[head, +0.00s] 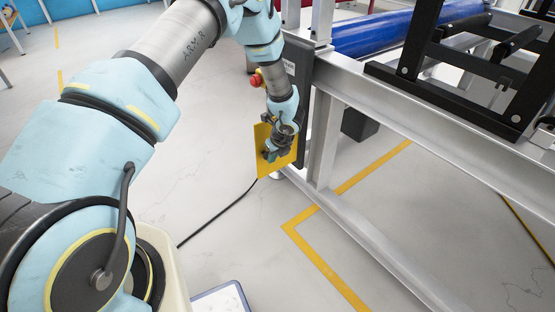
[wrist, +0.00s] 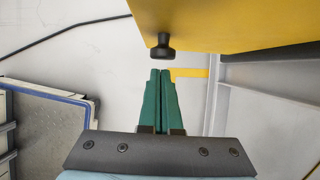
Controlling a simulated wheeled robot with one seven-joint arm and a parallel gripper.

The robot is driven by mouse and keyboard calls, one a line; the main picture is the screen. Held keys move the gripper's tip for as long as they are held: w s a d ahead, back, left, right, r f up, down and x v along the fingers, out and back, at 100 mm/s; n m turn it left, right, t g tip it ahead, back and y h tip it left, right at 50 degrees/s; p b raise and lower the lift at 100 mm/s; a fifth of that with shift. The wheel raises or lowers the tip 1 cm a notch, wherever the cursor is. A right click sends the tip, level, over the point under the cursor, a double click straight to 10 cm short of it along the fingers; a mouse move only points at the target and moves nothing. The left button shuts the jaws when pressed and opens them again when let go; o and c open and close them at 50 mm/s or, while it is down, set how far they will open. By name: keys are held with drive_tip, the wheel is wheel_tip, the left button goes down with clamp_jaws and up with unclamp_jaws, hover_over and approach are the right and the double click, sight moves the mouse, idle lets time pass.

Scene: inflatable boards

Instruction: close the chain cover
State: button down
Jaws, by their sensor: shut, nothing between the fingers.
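The chain cover looks to be the yellow panel (head: 263,169) at the end of the grey machine frame, below a dark box; it also fills the top right of the wrist view (wrist: 235,22). I cannot tell how far it stands open. A black knob (wrist: 158,47) sticks out from the panel near its left end. My gripper (head: 271,155) is in front of the panel in the head view and hides part of it. In the wrist view its green fingertips (wrist: 161,72) are together and empty, just below the knob in the picture, with a small visible gap.
The grey frame (head: 325,145) stands right of the panel, with a dark box (head: 298,70) and a red button (head: 256,80) near my wrist. A black cable (head: 215,222) lies on the floor. A blue-rimmed tray or cart (wrist: 45,110) is at lower left in the wrist view.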

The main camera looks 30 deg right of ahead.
drive_tip(key=shift+w, duration=0.25)
drive_tip(key=shift+w+a, duration=0.1)
drive_tip(key=shift+w, duration=0.05)
